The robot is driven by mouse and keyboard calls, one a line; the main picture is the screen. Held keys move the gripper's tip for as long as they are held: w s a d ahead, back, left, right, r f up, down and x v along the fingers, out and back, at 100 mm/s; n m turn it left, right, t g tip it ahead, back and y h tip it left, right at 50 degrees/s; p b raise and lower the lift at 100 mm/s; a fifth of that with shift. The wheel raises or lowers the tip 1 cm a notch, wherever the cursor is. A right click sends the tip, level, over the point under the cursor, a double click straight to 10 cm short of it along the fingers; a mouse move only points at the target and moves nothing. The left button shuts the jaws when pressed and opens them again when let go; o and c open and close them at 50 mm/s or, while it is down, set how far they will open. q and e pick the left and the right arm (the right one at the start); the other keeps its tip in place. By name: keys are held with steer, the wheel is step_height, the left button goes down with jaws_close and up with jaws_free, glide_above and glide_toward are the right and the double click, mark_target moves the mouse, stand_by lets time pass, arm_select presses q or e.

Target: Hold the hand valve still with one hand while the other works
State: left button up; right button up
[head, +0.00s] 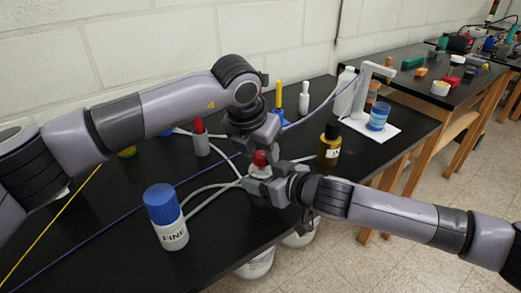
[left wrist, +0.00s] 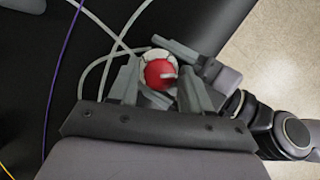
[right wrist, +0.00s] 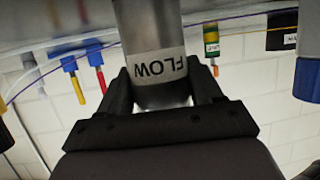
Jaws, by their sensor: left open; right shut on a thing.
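The hand valve has a red knob (head: 260,158) on top of a pale body (head: 258,172), with grey tubes running off to the left. My right gripper (head: 268,184) is shut on the body from the right. In the right wrist view the body (right wrist: 152,35) stands between the right fingers, with its FLOW label upside down. My left gripper (head: 258,146) is above the valve, pointing down. In the left wrist view the red knob (left wrist: 158,74) lies between its open fingers; whether they touch it I cannot tell.
A FINE bottle with blue cap (head: 165,215) stands left on the black bench (head: 100,225). An amber bottle (head: 330,145) stands right, near a white stand (head: 372,127). White containers (head: 257,264) sit below the bench edge. Purple and yellow cables cross the bench.

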arm_select(q)
steer(key=c, duration=0.8)
steer(key=shift+m, duration=0.3)
steer(key=m+g+h, duration=0.1)
steer(key=m, duration=0.2)
steer(key=shift+w+m+g+h, duration=0.1)
steer(key=shift+m+g+h, duration=0.4)
steer(key=shift+m, duration=1.7)
